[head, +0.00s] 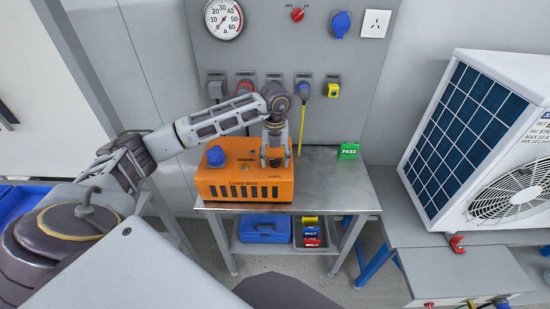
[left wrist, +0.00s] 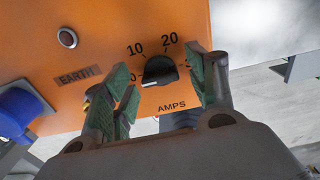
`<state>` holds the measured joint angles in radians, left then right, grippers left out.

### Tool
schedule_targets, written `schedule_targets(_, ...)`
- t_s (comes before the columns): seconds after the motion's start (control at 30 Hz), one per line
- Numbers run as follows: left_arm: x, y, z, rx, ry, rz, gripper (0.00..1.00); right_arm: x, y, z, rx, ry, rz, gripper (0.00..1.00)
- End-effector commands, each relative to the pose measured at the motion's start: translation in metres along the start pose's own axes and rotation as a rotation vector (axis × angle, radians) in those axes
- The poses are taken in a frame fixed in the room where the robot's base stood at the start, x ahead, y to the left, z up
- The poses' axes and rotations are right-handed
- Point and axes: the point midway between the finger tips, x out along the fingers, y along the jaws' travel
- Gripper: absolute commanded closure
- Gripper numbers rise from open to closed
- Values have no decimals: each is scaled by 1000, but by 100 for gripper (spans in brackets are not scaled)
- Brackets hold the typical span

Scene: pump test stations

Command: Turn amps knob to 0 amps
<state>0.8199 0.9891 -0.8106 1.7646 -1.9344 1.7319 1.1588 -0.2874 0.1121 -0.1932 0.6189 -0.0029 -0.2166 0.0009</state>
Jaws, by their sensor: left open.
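The black amps knob (left wrist: 160,71) sits on the orange load box (head: 242,190), above the word AMPS in the left wrist view. Its scale shows 10 and 20 above it and a partly hidden 0 at its left. A pale mark shows at the knob's lower left edge, on the side of the 0. My left gripper (left wrist: 157,72) is open, with one green-padded finger on each side of the knob and gaps between. In the head view my left gripper (head: 273,155) points down over the box's right part and hides the knob. My right gripper is not in view.
A blue knob or plug (head: 215,156) stands on the box's left part. The box rests on a metal table (head: 335,185) with a green PASS block (head: 349,150) at right. A panel with an amp gauge (head: 224,18) and several sockets rises behind. A fan unit (head: 490,140) stands right.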

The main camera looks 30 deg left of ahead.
Motion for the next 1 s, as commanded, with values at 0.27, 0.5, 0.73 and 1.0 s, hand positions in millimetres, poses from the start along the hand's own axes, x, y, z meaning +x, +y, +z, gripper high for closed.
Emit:
schedule_targets(0.27, -10, 0, 0, 0, 0, 0, 43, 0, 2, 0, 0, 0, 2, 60)
schedule_targets(0.5, -39, -1, 0, 0, -2, -2, 43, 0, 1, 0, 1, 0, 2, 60)
schedule_targets(0.73, -73, -1, 0, 1, -2, -2, 43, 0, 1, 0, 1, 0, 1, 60)
schedule_targets(1.0, -107, 0, 1, 0, -2, -2, 43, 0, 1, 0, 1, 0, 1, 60)
